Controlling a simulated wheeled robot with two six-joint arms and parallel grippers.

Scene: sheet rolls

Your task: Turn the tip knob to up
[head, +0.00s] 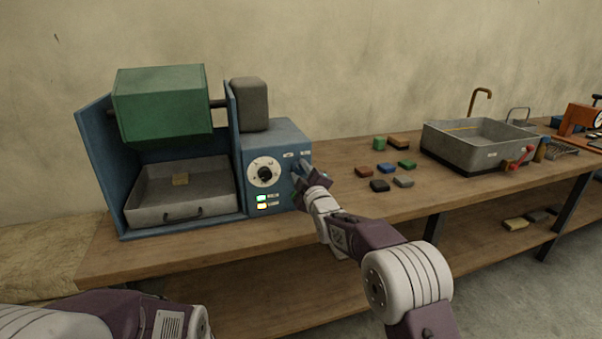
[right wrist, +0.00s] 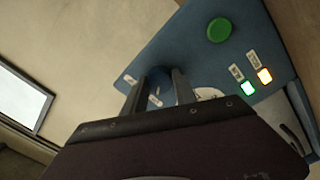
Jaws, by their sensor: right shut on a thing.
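The blue machine (head: 283,135) stands on the bench, with a green box-shaped drum (head: 160,103) above a grey tray (head: 180,190). My right gripper (head: 301,177) is at the right part of its control panel. In the right wrist view my right gripper (right wrist: 157,92) is shut on a dark knob (right wrist: 158,80), one finger on each side. Small white labels beside it are too small to read, so I cannot tell its setting. In the head view the gripper hides this knob. My left gripper is out of view; only part of the left arm shows.
A white dial with a black knob (head: 264,173) is left of my right gripper. A green button (right wrist: 220,30) and green and orange lights (right wrist: 248,88) are on the panel. Several coloured blocks (head: 387,168) lie right of the machine, before a grey sink-like basin (head: 455,150).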

